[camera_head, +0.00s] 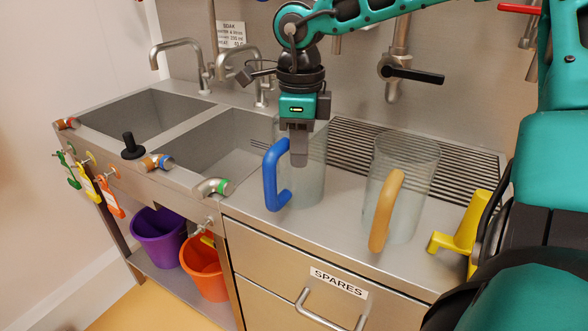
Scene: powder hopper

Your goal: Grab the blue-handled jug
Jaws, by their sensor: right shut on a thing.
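The blue-handled jug (309,185) is a clear jug standing upright on the steel counter beside the right-hand sink basin. Its blue handle (271,180) faces left and toward me. My right gripper (298,158) comes down from above at the jug's rim, just right of the handle. It is shut on the jug, and its fingers cover part of the jug's upper wall. The exact contact is hard to make out. My left gripper is not in view.
A second clear jug with a tan handle (384,212) stands to the right on the counter, near the ribbed drainboard (462,172). A yellow object (463,228) is at far right. Two sink basins lie left, with taps behind. Purple (158,238) and orange (205,268) buckets sit below.

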